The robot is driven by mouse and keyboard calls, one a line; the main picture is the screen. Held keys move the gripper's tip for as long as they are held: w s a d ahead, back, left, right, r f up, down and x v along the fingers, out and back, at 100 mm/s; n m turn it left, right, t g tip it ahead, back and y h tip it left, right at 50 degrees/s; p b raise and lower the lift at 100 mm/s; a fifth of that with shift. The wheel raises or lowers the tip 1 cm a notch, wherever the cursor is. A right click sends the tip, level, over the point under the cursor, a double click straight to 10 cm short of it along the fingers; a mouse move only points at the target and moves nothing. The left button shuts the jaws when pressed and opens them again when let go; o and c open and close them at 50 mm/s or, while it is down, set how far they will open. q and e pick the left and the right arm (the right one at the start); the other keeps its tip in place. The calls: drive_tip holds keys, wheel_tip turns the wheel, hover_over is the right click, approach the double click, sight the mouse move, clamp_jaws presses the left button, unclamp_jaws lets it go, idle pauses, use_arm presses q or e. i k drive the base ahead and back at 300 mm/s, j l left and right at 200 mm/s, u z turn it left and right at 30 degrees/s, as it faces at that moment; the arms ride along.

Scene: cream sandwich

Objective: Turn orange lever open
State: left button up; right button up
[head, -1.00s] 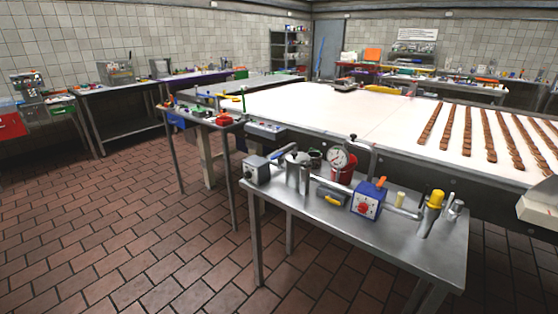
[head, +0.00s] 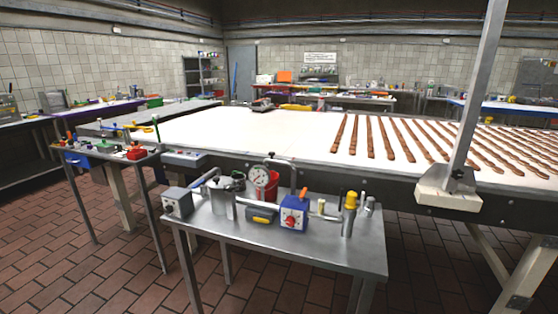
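A small orange lever (head: 303,193) sticks up from the top of a blue box (head: 294,214) with a white face and a red knob. The box stands on a small steel table (head: 330,255) in front of the long white conveyor table. The lever is small in the picture, so its exact angle is hard to tell. Neither of my grippers shows in the head view.
Beside the box are a dial gauge (head: 260,177), a metal pot (head: 222,204), a grey box (head: 177,203) and a yellow-capped cylinder (head: 350,211). The conveyor (head: 270,133) carries chocolate-brown strips. Tiled floor (head: 125,270) is free at the front left.

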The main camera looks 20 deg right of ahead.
sight(301, 196)
drive_tip(key=i+l+z, duration=0.25)
drive_tip(key=l, duration=0.15)
drive_tip(key=i+l+z, duration=0.1)
drive_tip(key=l+z, duration=0.2)
drive_tip(key=l, duration=0.15)
drive_tip(key=i+l+z, duration=0.25)
drive_tip(key=k+l, duration=0.05)
drive_tip(key=l, duration=0.05)
